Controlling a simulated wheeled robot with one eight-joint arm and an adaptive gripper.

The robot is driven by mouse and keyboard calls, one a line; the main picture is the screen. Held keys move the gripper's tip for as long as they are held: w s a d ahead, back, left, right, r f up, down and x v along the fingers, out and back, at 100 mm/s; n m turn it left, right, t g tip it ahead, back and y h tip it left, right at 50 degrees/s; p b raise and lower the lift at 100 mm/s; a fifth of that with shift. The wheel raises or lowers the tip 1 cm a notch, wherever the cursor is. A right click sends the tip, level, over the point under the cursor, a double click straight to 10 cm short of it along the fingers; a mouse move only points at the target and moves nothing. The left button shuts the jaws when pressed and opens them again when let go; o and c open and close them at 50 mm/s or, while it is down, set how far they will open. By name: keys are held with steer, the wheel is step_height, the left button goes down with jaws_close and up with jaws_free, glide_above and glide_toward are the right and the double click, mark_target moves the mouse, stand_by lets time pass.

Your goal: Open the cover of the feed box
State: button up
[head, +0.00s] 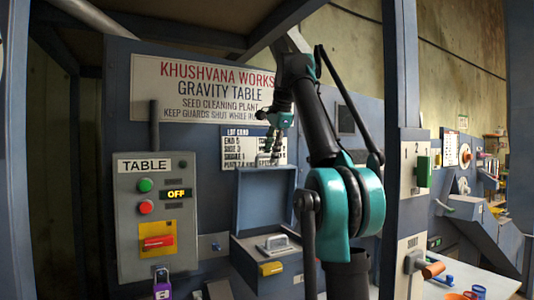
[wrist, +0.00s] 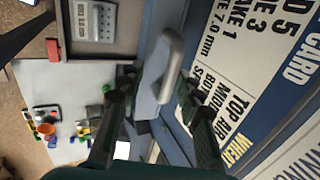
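The feed box (head: 268,280) is a blue-grey box below the lot card, with a yellow latch (head: 271,268) on its front. Its cover (head: 264,202) appears to stand upright at the back of the box, raised. A light grey handle (head: 274,245) on a plate shows in the box's opening. My gripper (head: 270,157) points down at the cover's top edge; contact cannot be told. In the wrist view my gripper (wrist: 158,92) has its fingers apart. A grey handle (wrist: 172,60) shows between and beyond them, with a gap on the left.
A control panel (head: 157,215) with buttons, a red switch and a purple padlock stands left of the box. The lot card (head: 238,148) is on the wall close behind my gripper. A blue post (head: 399,120) stands at right, and a white table (head: 500,283) with small items is beyond it.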

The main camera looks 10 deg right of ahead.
steer(key=s+d, duration=0.2)
steer(key=s, duration=0.5)
steer(key=shift+d, duration=0.1)
